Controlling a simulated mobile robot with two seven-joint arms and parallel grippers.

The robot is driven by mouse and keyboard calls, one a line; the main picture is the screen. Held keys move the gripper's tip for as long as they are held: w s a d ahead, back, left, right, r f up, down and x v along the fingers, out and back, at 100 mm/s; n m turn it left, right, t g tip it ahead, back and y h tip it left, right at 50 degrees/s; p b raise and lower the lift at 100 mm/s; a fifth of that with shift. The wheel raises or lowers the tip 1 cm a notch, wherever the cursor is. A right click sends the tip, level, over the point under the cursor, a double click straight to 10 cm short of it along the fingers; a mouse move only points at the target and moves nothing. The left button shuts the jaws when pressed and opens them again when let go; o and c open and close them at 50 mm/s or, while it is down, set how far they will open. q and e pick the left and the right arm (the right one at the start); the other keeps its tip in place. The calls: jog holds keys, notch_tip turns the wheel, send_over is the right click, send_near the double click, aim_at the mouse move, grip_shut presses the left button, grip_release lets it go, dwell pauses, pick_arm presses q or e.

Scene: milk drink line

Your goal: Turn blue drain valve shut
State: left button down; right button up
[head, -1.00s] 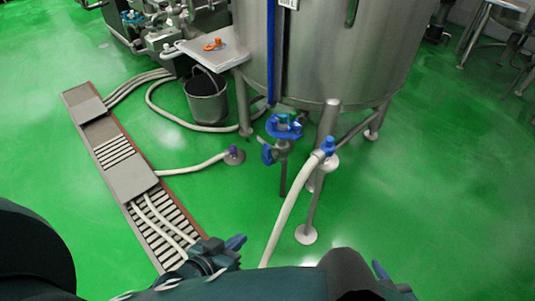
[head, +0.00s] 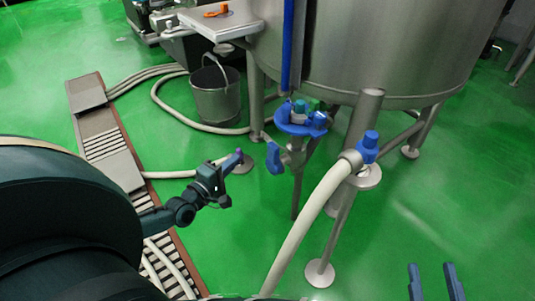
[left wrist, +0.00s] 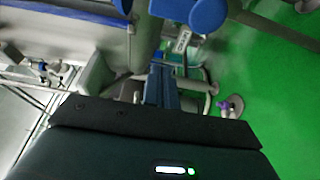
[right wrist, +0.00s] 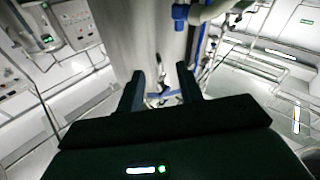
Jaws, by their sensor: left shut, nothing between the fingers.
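The blue drain valve handle (head: 274,158) hangs from the pipework under the steel tank, just left of the vertical drain pipe. Above it is a round blue fitting (head: 302,118) with a teal cap. My left gripper (head: 237,157) is shut and empty, a little to the left of the handle with a visible gap between them. Its closed fingers show in the left wrist view (left wrist: 163,84), with a blue part (left wrist: 208,14) ahead at the top. My right gripper (head: 434,280) is open and empty at the lower right, well away from the valve.
The steel tank (head: 390,45) stands above on legs. A white hose (head: 310,222) with a blue-capped end (head: 367,147) joins a stand right of the valve. A bucket (head: 216,95) and a floor drain grate (head: 105,145) are at left. Green floor is clear at right.

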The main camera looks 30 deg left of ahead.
aim_at(273, 159)
pick_arm(q)
jog(key=w+b, duration=0.3)
jog(key=w, duration=0.7)
jog(key=d, duration=0.1)
jog(key=s+d, duration=0.1)
jog(key=d, duration=0.1)
jog(key=d+p, duration=0.1)
jog(key=shift+s+d+r, duration=0.1)
jog(key=shift+s+d, duration=0.05)
jog(key=shift+s, duration=0.25)
pick_arm(e)
jog(key=shift+a+f+m, duration=0.2)
jog(key=shift+f+m, duration=0.05)
jog(key=shift+m, duration=0.05)
